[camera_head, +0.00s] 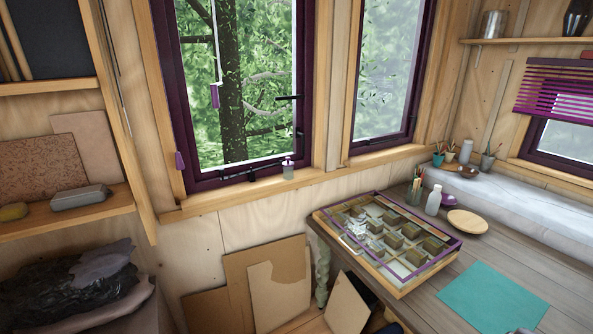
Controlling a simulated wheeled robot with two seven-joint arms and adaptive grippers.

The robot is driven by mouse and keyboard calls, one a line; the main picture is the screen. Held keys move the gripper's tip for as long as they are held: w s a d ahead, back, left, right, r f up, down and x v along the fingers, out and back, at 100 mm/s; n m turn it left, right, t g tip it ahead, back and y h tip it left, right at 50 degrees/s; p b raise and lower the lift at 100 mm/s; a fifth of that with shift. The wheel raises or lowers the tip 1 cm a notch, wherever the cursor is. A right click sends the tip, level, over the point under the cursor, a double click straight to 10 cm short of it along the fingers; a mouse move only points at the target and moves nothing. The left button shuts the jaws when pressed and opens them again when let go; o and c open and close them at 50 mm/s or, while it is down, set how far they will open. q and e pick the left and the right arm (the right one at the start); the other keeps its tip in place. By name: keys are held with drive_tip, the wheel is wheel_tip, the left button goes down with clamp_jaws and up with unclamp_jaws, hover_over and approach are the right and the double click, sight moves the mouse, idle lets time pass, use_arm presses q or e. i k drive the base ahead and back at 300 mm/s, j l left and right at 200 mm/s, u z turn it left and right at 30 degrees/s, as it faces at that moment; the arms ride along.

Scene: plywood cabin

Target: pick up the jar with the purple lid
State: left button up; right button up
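A small clear jar (288,171) with what looks like a purple lid stands upright on the wooden windowsill (240,193), below the right part of the left window. It is small in the picture, and its contents are hard to make out. Nothing stands in front of it. Neither of my grippers is in view.
A wooden table at the right holds a purple-edged display case (374,272), a teal sheet (492,300), a round wooden plate (467,221) and a white bottle (433,201). Brown boards (277,290) lean against the wall below the sill. Shelves (80,215) stand at the left.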

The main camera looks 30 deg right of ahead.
sight(287, 166)
drive_tip(key=i+l+z, duration=0.3)
drive_tip(key=l, duration=0.3)
drive_tip(key=i+z, duration=0.2)
drive_tip(key=i, duration=0.25)
drive_tip(key=i+j+z, duration=0.2)
drive_tip(key=i, duration=0.25)
